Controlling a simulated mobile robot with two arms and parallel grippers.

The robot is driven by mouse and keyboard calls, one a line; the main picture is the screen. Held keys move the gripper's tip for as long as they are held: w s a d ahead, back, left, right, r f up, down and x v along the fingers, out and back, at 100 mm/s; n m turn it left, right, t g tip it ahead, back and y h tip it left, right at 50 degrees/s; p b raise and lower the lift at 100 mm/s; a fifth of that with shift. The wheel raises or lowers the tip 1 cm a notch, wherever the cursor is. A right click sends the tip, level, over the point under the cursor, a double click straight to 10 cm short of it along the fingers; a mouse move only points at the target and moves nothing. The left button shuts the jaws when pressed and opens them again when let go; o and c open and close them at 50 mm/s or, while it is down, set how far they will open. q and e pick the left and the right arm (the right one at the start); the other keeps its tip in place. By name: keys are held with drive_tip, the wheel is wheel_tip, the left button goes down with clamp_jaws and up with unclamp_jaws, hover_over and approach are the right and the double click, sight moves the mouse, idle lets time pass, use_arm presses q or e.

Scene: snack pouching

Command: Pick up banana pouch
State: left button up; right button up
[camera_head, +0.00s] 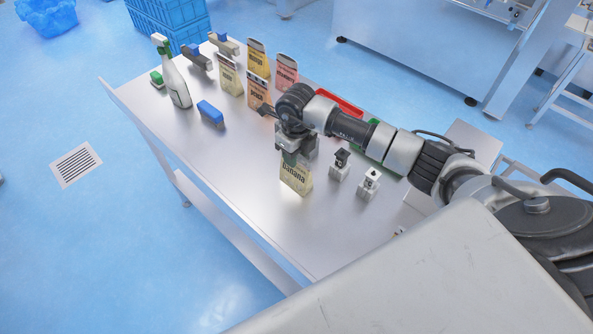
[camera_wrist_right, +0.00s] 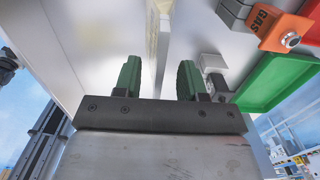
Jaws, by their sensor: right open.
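The banana pouch (camera_head: 296,180) stands upright on the metal table near its front edge, pale yellow with dark lettering. My right gripper (camera_head: 291,157) is right above it and covers its top. In the right wrist view the pouch (camera_wrist_right: 158,35) shows edge-on as a thin pale strip, ahead of and between the two green fingers of my right gripper (camera_wrist_right: 159,80). The fingers are apart, with a gap on each side of the pouch. My left gripper is in neither view.
Other pouches stand at the back, including mango (camera_head: 257,58), strawberry (camera_head: 286,73) and peach (camera_head: 259,90). A spray bottle (camera_head: 173,75) and blue brush (camera_head: 211,113) stand left. Small metal fixtures (camera_head: 368,184) stand right. A green tray (camera_wrist_right: 280,80) lies close by. The table's front left is clear.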

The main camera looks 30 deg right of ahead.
drive_tip(key=shift+f, duration=0.9)
clamp_jaws()
drive_tip(key=shift+r, duration=0.15)
